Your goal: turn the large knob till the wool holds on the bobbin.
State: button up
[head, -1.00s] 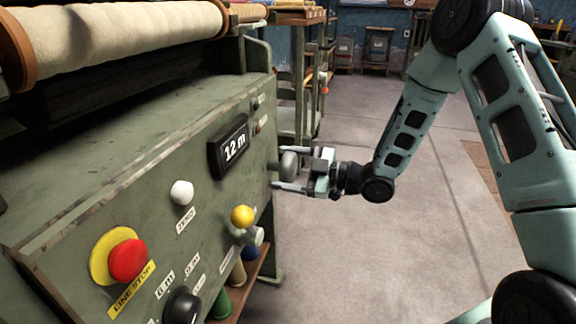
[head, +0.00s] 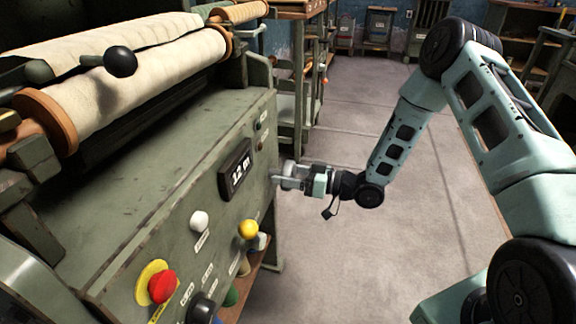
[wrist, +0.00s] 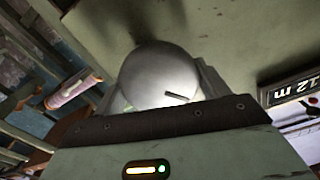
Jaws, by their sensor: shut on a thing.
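The large knob (wrist: 160,78) is a round silver-grey knob on the green machine's front panel. In the wrist view it fills the space between my fingers, and a short dark mark shows on its face. In the head view the knob (head: 291,169) is partly hidden by my fingers. My gripper (head: 288,177) is shut on it, reaching in from the right. The display (head: 235,168) left of the knob reads 12 m. A cream-coloured roll (head: 150,85) with wooden end discs lies along the machine's top; I cannot make out wool on a bobbin.
A red stop button (head: 162,287), a white knob (head: 199,221), a yellow knob (head: 249,229) and a black knob (head: 201,308) sit on the panel. A black ball handle (head: 121,61) stands out above the roll. The floor (head: 335,240) right of the machine is clear.

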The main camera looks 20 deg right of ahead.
jog(key=m+p, duration=0.3)
jog(key=m, duration=0.2)
jog(key=shift+d+m+p, duration=0.1)
jog(key=shift+m+p, duration=0.2)
jog(key=shift+f+m+p, duration=0.15)
jog(key=shift+m+p, duration=0.7)
jog(key=shift+m, duration=1.25)
jog(key=o, duration=1)
jog(key=p+v, duration=0.1)
jog(key=v, duration=1.6)
jog(key=shift+d, duration=0.15)
